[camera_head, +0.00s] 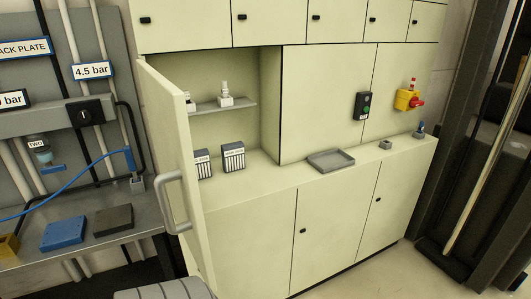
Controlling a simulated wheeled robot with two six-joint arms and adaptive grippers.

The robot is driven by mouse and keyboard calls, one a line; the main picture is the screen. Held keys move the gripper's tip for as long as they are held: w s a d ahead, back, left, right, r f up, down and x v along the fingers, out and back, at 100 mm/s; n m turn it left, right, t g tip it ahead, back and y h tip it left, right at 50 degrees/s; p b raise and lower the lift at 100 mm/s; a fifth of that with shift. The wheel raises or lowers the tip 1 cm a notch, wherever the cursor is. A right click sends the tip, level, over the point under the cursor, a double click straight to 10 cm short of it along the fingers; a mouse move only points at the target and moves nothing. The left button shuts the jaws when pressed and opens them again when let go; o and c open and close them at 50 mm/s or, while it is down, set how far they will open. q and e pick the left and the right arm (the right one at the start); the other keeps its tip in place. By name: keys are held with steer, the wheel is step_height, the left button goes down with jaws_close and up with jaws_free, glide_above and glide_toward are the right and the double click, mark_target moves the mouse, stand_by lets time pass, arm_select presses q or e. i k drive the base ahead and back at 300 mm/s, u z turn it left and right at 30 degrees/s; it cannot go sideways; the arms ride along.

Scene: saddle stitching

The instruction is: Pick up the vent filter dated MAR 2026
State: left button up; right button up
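Two small dark grey filter blocks with white striped fronts stand on the counter inside the open cabinet bay. The right one (233,158) is in full view. The left one (204,166) is partly hidden behind the open cabinet door (176,130). Each has a small white label along its top edge. The print is too small to read, so I cannot tell which is dated MAR 2026. Neither of my grippers is in view.
The open door with its grey handle (178,205) juts forward. A shelf (215,107) with small white fittings hangs above the filters. A grey tray (331,160) lies on the counter to the right. A bench (85,240) with blue and dark blocks stands left.

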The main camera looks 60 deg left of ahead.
mark_target(233, 154)
steer(key=u, duration=0.1)
steer(key=i, duration=1.1)
steer(key=u, duration=1.05)
steer(key=i, duration=0.8)
steer(key=u, duration=0.8)
